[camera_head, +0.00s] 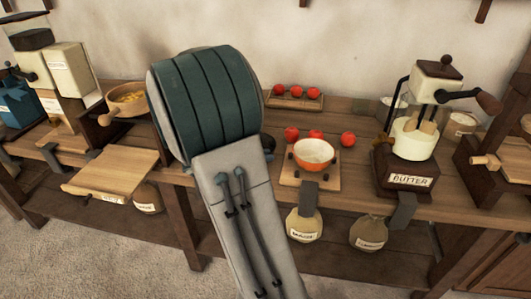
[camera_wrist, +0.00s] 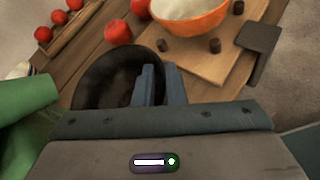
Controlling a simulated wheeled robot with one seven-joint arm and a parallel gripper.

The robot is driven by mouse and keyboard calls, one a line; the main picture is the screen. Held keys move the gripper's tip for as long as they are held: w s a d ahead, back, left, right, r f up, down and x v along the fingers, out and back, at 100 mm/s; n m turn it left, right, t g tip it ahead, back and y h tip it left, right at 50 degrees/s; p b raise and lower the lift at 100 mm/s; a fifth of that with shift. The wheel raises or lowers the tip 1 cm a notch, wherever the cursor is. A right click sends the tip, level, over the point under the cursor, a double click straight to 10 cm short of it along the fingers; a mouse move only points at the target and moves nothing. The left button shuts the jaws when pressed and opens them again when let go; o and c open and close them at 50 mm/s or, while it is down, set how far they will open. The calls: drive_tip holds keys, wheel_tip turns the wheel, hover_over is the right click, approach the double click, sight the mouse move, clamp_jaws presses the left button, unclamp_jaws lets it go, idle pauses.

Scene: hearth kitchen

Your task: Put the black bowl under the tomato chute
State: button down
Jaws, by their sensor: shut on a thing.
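In the wrist view, my gripper (camera_wrist: 160,88) is shut on the rim of the black bowl (camera_wrist: 100,75). The bowl is dark, round and seems empty, with its inside facing the camera. It is close to the wooden counter; I cannot tell whether it touches. I cannot make out a tomato chute for certain. A green shape (camera_wrist: 28,97) is cut off at the left of the wrist view and its identity is unclear.
An orange bowl (camera_head: 315,150) with pale contents sits on a pegged board (camera_head: 308,181), right beside the black bowl. Loose tomatoes (camera_head: 347,139) lie behind it, and a tomato rack (camera_head: 272,101) stands farther back. A butter churn (camera_head: 412,140) stands to the right.

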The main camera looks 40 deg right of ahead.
drive_tip(key=w+d, duration=0.1)
drive_tip(key=w+d+f, duration=0.1)
drive_tip(key=shift+w+d+f, duration=0.1)
drive_tip(key=shift+d, duration=0.25)
drive_tip(key=shift+f, duration=0.15)
drive_tip(key=c, duration=1.5)
unclamp_jaws()
drive_tip(key=shift+a+f, duration=0.1)
